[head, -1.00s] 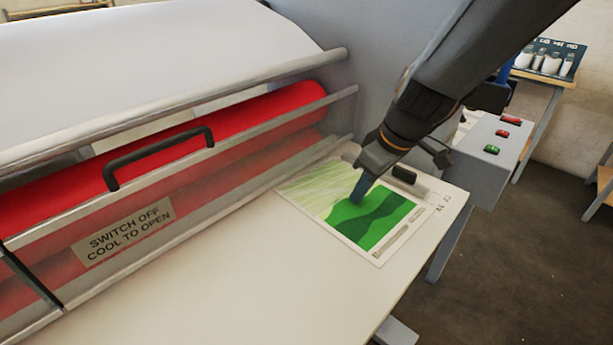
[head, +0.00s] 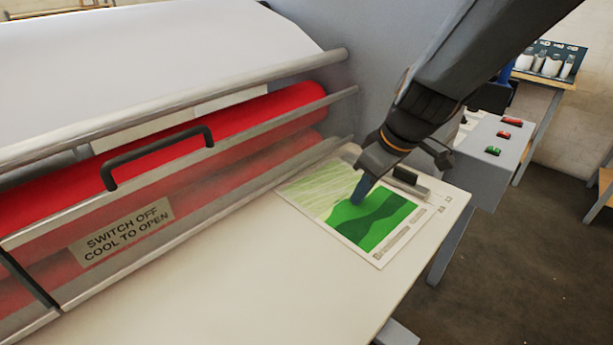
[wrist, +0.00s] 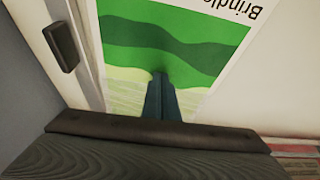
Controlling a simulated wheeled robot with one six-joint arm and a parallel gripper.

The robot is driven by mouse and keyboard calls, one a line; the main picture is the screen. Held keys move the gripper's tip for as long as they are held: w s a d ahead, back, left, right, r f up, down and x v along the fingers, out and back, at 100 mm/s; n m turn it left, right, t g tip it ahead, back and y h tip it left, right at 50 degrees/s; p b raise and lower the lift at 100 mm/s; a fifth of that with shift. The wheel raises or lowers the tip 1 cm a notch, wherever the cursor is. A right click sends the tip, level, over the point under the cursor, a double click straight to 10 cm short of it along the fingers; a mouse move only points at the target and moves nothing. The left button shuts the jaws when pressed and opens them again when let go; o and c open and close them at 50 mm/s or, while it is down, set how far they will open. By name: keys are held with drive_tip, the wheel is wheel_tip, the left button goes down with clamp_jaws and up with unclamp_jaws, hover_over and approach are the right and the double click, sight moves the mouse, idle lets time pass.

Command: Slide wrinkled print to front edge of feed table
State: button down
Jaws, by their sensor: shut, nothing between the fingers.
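The print (head: 377,222) lies flat on the right end of the cream feed table (head: 225,270), with green bands and a pale streaked part toward the rollers. Its front corner is close to the table's front edge. My gripper (head: 358,197) is shut, pointing down, with its tips on or just above the print near where the green meets the pale part. I cannot tell whether they touch. In the wrist view the shut fingers (wrist: 160,85) stand over the green band of the print (wrist: 175,40), and large lettering shows on its white margin.
A guide with a dark block (head: 405,175) runs along the table's right end beside the print. The red roller (head: 270,115) sits behind a clear guard with a black handle (head: 160,155). A grey control box (head: 485,150) stands at right. The table left of the print is clear.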

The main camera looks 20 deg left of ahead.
sight(397, 223)
drive_tip(key=shift+s+d+f, duration=0.1)
drive_tip(key=shift+d+f, duration=0.05)
idle(0.3)
drive_tip(key=shift+s+d+b, duration=0.3)
drive_tip(key=shift+d+b, duration=0.1)
drive_tip(key=shift+d, duration=0.5)
drive_tip(key=shift+s+d+b, duration=0.3)
drive_tip(key=shift+d+b, duration=0.1)
drive_tip(key=shift+d, duration=0.5)
drive_tip(key=shift+d, duration=0.1)
drive_tip(key=shift+s+d+b, duration=0.3)
drive_tip(key=shift+d+b, duration=0.05)
drive_tip(key=shift+d, duration=0.55)
drive_tip(key=shift+s+d+b, duration=0.3)
drive_tip(key=shift+d+b, duration=0.05)
drive_tip(key=shift+d, duration=0.5)
drive_tip(key=shift+d, duration=0.1)
drive_tip(key=shift+s+d+b, duration=0.3)
drive_tip(key=shift+d+b, duration=0.1)
drive_tip(key=shift+d, duration=0.4)
